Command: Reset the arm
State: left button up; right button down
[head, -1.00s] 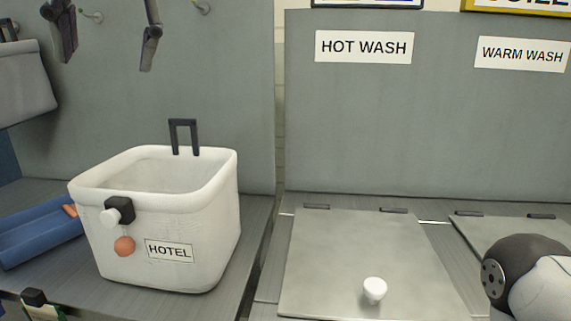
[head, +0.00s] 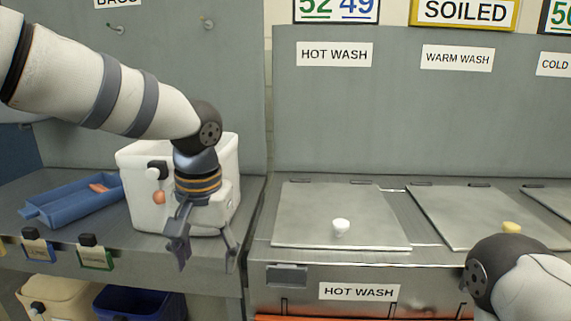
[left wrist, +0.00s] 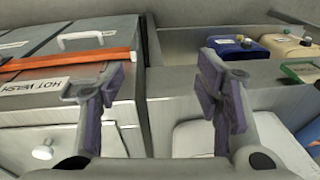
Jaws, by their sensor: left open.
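My left gripper (head: 205,252) hangs with its fingers pointing down in front of the white bin in the head view. Its two fingers are spread apart with nothing between them. The left wrist view also shows the open gripper (left wrist: 165,95). My left arm comes in from the upper left and hides part of the white bin (head: 142,190). My right arm (head: 525,280) shows only as a rounded link at the lower right corner. The right gripper is out of view.
A blue tray (head: 75,205) lies left of the bin. A closed HOT WASH lid (head: 300,215) with a white knob (head: 341,227) is right of the gripper, beside another lid (head: 465,215). Below are a cream bin (head: 55,300) and a dark blue bin (head: 135,305).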

pick_arm(q)
jog(key=s+f+g+h, duration=0.2)
jog(key=s+f, duration=0.8)
jog(key=f, duration=0.4)
jog(key=s+f+g+h, duration=0.1)
jog(key=s+f+h, duration=0.1)
jog(key=s+f, duration=1)
jog(key=s+a+f+n+y, duration=0.1)
jog(key=s+a, duration=0.3)
jog(key=s, duration=0.4)
jog(key=s+a+f+y, duration=0.2)
jog(key=s+a+f, duration=0.2)
jog(key=s, duration=0.4)
jog(key=shift+a+f+n, duration=0.35)
jog(key=shift+a+n, duration=0.05)
jog(key=shift+a, duration=0.35)
